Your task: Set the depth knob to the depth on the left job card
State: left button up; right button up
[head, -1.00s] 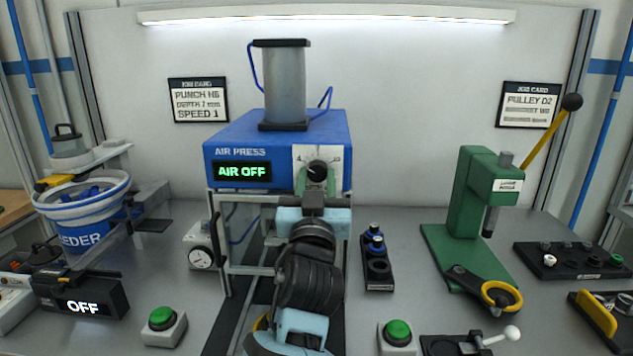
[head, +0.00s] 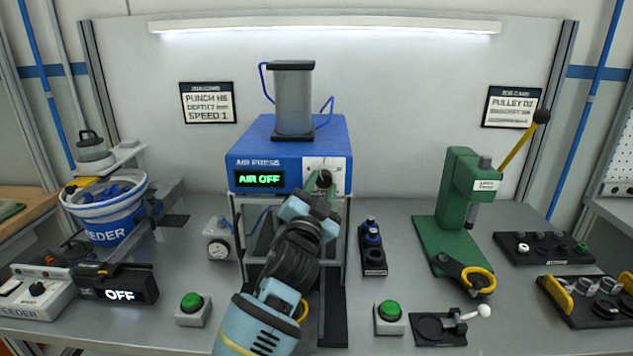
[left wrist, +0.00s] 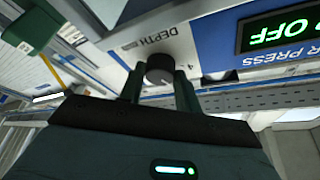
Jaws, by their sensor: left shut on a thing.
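The depth knob (head: 324,178) is a black round knob on a white scale plate (head: 339,165) at the right of the blue air press (head: 290,150). My left gripper (head: 322,192) is at the plate, shut on the knob. In the left wrist view the black knob (left wrist: 160,69) sits between the two fingers (left wrist: 158,85), beside the word DEPTH. The knob's pointer is too small to read. The left job card (head: 208,103) on the back wall reads PUNCH H6, a depth in mm that looks like 7, and SPEED 1. My right gripper is not in view.
The press display (head: 259,179) reads AIR OFF. Green buttons stand on the table at left (head: 192,308) and right (head: 389,316) of my arm. A green arbor press (head: 455,215) stands at right.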

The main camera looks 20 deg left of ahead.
pick_arm(q)
jog(key=shift+a+r+m, duration=0.15)
jog(key=shift+r+m, duration=0.3)
jog(key=shift+m, duration=0.25)
jog(key=shift+f+m+g+h, duration=0.25)
jog(key=shift+m+h, duration=0.35)
jog(key=shift+m, duration=0.3)
jog(key=shift+r+m+g+h, duration=0.1)
jog(key=shift+m+g+h, duration=0.25)
jog(key=shift+m, duration=0.75)
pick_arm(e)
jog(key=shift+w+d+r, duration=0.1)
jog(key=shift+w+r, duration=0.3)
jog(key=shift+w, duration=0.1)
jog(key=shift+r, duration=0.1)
pick_arm(q)
jog(key=o, duration=1)
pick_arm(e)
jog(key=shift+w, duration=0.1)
